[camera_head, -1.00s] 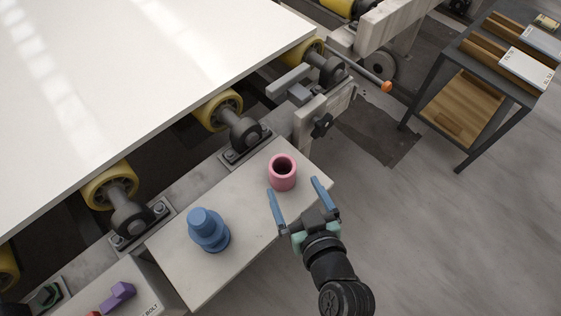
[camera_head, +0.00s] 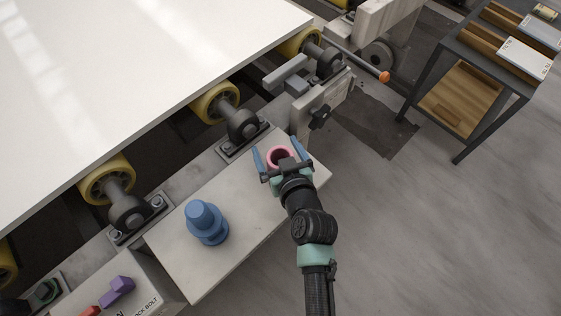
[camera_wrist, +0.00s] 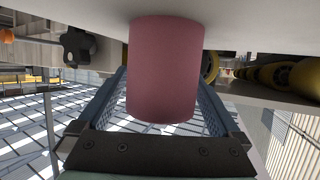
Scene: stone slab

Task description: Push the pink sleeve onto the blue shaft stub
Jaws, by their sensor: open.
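The pink sleeve (camera_head: 281,156) stands upright on the right part of the pale slab, its round bore facing up. My gripper (camera_head: 281,151) is open, with one blue finger on each side of the sleeve. In the wrist view the pink sleeve (camera_wrist: 164,70) sits between the two fingers of my gripper (camera_wrist: 163,85), with a visible gap at least on the right. The blue shaft stub (camera_head: 206,223) stands upright on the left part of the slab, a narrow top over wider steps. It is apart from the sleeve.
The pale slab (camera_head: 225,250) is bare between sleeve and stub. Yellow rollers (camera_head: 215,103) and dark bearing blocks line its back edge under a large white panel (camera_head: 130,70). A box with a purple piece (camera_head: 117,291) is at lower left. A clamp with a black knob (camera_head: 318,117) stands behind the sleeve.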

